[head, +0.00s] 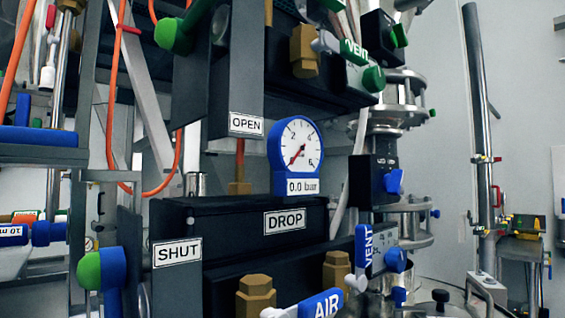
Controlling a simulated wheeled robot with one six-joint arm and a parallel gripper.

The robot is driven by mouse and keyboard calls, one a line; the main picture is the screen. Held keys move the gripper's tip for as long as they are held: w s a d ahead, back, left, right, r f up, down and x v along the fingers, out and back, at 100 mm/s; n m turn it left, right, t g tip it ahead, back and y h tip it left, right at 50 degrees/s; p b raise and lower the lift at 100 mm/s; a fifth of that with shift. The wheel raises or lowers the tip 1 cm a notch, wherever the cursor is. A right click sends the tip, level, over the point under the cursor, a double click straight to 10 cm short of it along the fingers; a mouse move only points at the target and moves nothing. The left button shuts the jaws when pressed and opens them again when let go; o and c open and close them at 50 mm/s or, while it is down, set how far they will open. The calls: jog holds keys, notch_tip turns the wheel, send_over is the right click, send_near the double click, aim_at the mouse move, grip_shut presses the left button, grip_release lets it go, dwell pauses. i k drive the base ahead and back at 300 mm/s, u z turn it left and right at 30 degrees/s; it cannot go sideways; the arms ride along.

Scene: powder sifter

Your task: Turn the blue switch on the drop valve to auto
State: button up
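The drop valve is a black block with a white DROP label (284,222), in the lower middle of the head view. Blue switch-like parts are near it on the right. One blue switch (394,182) is on a small black box (364,182). A blue knob (396,259) is lower, beside the upright blue VENT handle (363,248). I cannot tell which one is the task's switch. No auto marking is readable. My gripper is not in view.
A blue-rimmed gauge (297,155) reads 0.0 bar above the block. A blue AIR handle (321,304) and brass fittings (256,296) stand in front. SHUT (178,252) and OPEN (246,124) plates are left. A green VENT handle (353,52) is above. Orange hoses (110,100) hang at left.

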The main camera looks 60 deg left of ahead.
aim_at(391, 182)
jog(key=u, duration=1.75)
